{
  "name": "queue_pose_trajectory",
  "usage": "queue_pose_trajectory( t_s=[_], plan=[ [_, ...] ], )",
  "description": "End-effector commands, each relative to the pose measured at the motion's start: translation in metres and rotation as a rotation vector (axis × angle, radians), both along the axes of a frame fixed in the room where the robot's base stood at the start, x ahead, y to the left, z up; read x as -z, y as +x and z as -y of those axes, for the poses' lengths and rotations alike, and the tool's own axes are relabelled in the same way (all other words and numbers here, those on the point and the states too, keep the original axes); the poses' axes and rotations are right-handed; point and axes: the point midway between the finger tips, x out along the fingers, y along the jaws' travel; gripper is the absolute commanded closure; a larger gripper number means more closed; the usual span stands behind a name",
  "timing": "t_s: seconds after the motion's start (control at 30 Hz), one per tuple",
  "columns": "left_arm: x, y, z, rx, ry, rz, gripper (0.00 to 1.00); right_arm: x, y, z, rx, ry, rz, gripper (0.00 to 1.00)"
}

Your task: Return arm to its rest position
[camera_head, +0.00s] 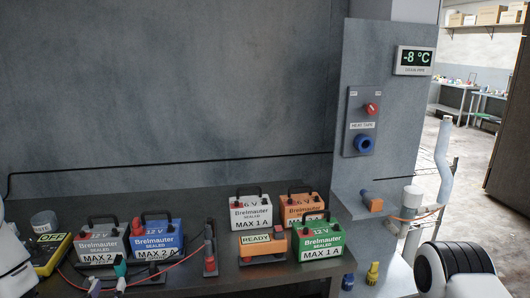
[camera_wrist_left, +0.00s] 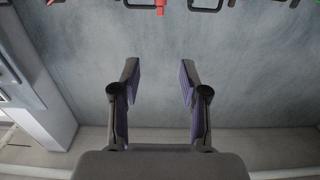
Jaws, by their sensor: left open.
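My left gripper (camera_wrist_left: 158,80) is open in the left wrist view, with its two dark fingers spread apart. Nothing is between them; a plain grey surface shows behind. Part of my white left arm (camera_head: 14,268) shows at the left edge of the head view. A white and black part of my own body (camera_head: 455,270) shows at the lower right of the head view. My right gripper is not in either view.
On the dark bench (camera_head: 190,205) stand grey (camera_head: 100,242), blue (camera_head: 157,240), white (camera_head: 251,213), orange (camera_head: 302,207) and green (camera_head: 320,241) batteries. An orange READY box (camera_head: 262,247) and a yellow meter (camera_head: 50,254) are there too. A wall panel (camera_head: 361,122) and doorway are at right.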

Motion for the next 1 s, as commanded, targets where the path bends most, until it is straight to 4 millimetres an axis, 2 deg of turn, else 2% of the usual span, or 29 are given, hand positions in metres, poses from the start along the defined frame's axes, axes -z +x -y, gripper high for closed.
queue_pose_trajectory(
  t_s=[0.37,0.57,0.67,0.73,0.83,0.9,1.0],
  plan=[
    [0.076,-0.018,0.038,0.107,0.062,-0.197,0.56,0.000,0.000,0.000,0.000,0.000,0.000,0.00],
    [0.143,-0.044,0.068,0.199,0.062,-0.429,0.56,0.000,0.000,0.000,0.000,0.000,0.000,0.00],
    [0.186,-0.069,0.084,0.247,0.043,-0.601,0.56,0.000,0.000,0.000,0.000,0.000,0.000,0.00],
    [0.221,-0.097,0.096,0.278,0.018,-0.758,0.56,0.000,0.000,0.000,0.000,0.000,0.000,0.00],
    [0.271,-0.156,0.111,0.300,-0.036,-1.057,0.56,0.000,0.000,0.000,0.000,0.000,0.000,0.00],
    [0.291,-0.199,0.115,0.276,-0.091,-1.268,0.56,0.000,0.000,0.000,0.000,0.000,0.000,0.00],
    [0.299,-0.238,0.113,0.207,-0.172,-1.458,0.56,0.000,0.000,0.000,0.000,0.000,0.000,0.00]
  ],
)
